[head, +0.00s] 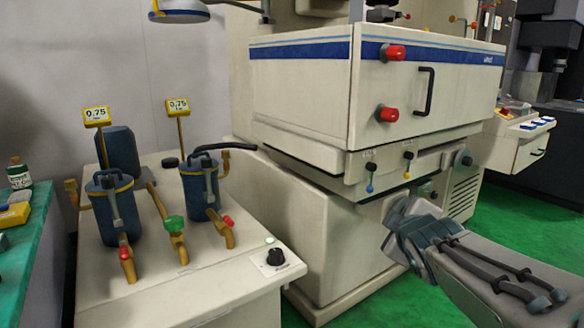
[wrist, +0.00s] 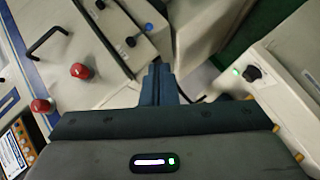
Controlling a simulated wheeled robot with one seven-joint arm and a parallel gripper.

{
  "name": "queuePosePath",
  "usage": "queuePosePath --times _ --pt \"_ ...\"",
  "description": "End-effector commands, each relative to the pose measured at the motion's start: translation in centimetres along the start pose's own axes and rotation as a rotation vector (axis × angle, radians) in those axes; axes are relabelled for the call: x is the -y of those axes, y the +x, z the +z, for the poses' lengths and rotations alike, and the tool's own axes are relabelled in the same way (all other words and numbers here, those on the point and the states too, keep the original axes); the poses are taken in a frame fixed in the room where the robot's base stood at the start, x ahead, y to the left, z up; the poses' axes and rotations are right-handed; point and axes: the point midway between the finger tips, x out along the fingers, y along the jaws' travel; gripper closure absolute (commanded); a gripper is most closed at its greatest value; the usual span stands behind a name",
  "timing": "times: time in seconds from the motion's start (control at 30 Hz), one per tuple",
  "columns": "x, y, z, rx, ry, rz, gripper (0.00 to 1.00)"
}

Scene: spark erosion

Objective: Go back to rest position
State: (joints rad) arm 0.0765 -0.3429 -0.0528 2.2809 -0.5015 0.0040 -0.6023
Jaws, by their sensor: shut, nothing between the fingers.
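My gripper (wrist: 159,84) is at the bottom middle of the wrist view, its two dark fingers together with nothing between them. In the head view my arm reaches in from the lower right, and its dark wrist end is in front of the lower part of the white machine (head: 300,105). The fingertips are hard to make out there. The gripper looks apart from the machine's handle, knobs and levers.
The machine has red knobs (head: 388,114), a black handle (head: 424,91) and small levers (head: 370,178). At left a white unit (head: 170,290) carries blue filter canisters (head: 112,210), valves and a black dial (head: 275,257). Green floor (head: 530,225) is open at right.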

Motion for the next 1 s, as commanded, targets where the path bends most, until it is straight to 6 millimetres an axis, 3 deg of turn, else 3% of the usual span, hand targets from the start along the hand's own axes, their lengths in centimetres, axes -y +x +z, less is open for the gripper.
queuePosePath --times 0.03,0.17,0.37,0.8,1.0 --pt "-0.8 -1.0 -0.4 0.026 0.045 -0.027 1.00" --pt "-0.7 -3.2 -0.3 0.120 0.190 -0.114 1.00" --pt "0.4 -7.5 -0.1 0.298 0.432 -0.259 1.00" --pt "3.1 -18.7 -1.5 0.715 0.851 -0.527 1.00" --pt "4.0 -20.9 -1.9 0.801 0.916 -0.573 1.00"
